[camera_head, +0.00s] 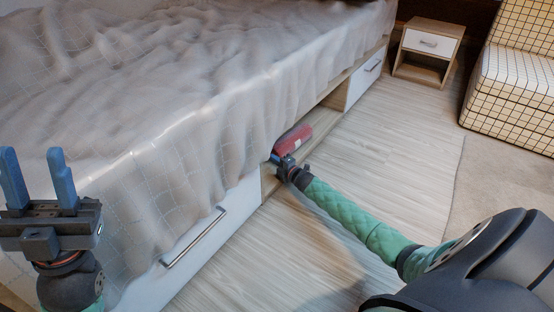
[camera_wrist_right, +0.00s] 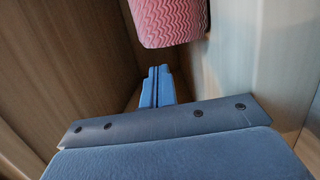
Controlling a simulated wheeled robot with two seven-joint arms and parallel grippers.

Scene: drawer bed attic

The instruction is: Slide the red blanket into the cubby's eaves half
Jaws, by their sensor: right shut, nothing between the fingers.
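The red blanket (camera_head: 293,139) is a rolled bundle in the open cubby (camera_head: 322,121) under the bed. In the right wrist view the red blanket (camera_wrist_right: 170,20) shows a zigzag pattern at the top, beyond my fingertips. My right gripper (camera_head: 277,158) is at the cubby's opening, at the blanket's near left end. In the wrist view my right gripper (camera_wrist_right: 157,88) has its blue fingers together and empty; I cannot tell if they touch the blanket. My left gripper (camera_head: 38,178) is raised at the left, fingers apart and empty. The cubby's inner depth is hidden by the hanging bedspread.
The bed's grey bedspread (camera_head: 190,75) hangs over the cubby's top edge. A white drawer with a bar handle (camera_head: 192,238) is left of the cubby, another white drawer (camera_head: 364,76) right. A nightstand (camera_head: 427,48) and checked armchair (camera_head: 515,75) stand behind. The wooden floor (camera_head: 390,150) is clear.

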